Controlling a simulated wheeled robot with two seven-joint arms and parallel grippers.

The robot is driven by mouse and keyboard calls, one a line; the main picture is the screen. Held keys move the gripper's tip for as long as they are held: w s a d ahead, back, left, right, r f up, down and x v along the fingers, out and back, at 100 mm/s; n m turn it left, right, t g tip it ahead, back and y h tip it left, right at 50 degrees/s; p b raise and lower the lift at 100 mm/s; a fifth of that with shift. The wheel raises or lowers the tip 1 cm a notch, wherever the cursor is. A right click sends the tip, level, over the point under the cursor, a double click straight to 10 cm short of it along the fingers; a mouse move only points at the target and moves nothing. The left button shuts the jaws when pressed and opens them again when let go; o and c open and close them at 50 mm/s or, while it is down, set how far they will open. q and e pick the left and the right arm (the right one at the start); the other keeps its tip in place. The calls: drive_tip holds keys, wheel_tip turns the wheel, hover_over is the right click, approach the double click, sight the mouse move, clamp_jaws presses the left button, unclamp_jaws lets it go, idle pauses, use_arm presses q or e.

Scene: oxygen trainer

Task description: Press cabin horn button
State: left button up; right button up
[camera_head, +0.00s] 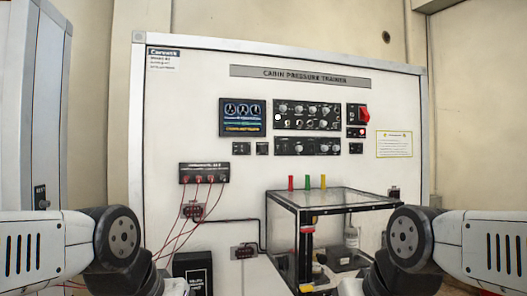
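The trainer board (200,110), titled "CABIN PRESSURE TRAINER", stands upright ahead of me. Its controls include an upper knob panel (307,116), a lower knob panel (308,146), a red rocker-like switch (364,115) and a small module with a red light or button (361,132). Small dark modules sit below the screen (242,117), at left (241,148) and right (261,148), and another at the right (355,148). Labels are too small to read, so I cannot tell which control is the cabin horn button. My arms bend down at both lower sides; neither gripper's fingers show.
A clear-walled chamber (335,198) with a dark frame juts out at the lower right, with coloured pieces on top. Red cables hang from a black terminal box (204,173) at lower left. A black box (192,270) stands below. Space before the upper controls looks clear.

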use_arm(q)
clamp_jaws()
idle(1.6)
